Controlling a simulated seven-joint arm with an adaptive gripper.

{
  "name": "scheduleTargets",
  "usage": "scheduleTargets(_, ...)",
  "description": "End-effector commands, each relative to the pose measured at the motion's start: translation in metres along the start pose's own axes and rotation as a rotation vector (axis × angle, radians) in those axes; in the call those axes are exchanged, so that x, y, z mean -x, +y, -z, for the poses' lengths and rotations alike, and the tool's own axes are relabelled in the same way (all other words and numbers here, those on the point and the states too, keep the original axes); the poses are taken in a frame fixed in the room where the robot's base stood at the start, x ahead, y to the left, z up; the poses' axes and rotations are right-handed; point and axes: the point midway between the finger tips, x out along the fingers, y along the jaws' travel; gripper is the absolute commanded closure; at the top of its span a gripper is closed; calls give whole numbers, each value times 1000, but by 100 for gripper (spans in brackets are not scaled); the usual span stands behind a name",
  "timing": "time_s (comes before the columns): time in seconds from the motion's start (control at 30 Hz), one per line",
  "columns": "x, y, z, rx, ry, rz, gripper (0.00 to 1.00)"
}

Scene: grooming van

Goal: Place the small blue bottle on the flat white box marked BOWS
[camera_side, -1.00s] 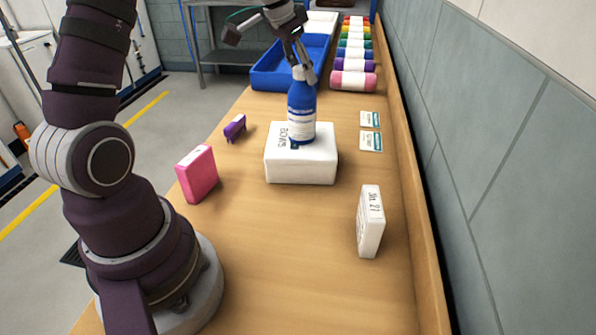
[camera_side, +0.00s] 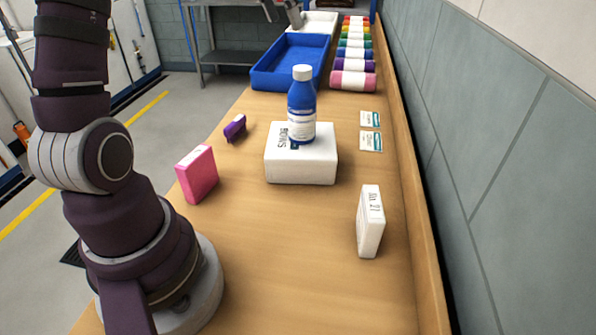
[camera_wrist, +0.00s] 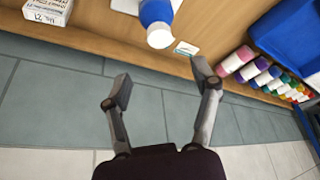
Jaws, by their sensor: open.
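The small blue bottle (camera_side: 301,105) with a white cap stands upright on the flat white box marked BOWS (camera_side: 300,168) in the side view. In the wrist view the bottle (camera_wrist: 155,14) is at the top edge, with its cap towards me, and a white edge of the box (camera_wrist: 127,6) shows beside it. My gripper (camera_wrist: 161,94) is open and empty in the wrist view, its two fingers apart and clear of the bottle. In the side view only a small part of it shows at the top edge, above and behind the bottle.
A blue tray (camera_side: 262,79) and several coloured rolls (camera_side: 353,81) lie at the back. A pink box (camera_side: 197,174), a purple clip-like item (camera_side: 235,128), two cards (camera_side: 370,141) and an upright white box (camera_side: 370,222) surround the BOWS box. The wall runs along the right.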

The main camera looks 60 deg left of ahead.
Motion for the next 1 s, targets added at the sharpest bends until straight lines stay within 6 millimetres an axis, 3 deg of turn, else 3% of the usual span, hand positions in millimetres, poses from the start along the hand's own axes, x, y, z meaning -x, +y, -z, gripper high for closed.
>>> scheduleTargets(0.17,18,4,0,-4,-2,2,38)
scheduleTargets(0.27,18,31,-5,-32,-18,16,38)
scheduleTargets(0.4,14,88,-37,-61,-16,58,38)
scheduleTargets(0.53,6,116,-88,-37,37,64,38)
scheduleTargets(0.6,-2,123,-113,-21,66,47,38)
scheduleTargets(0.73,-16,130,-143,-4,96,11,38)
scheduleTargets(1.0,-22,131,-152,3,100,-1,38)
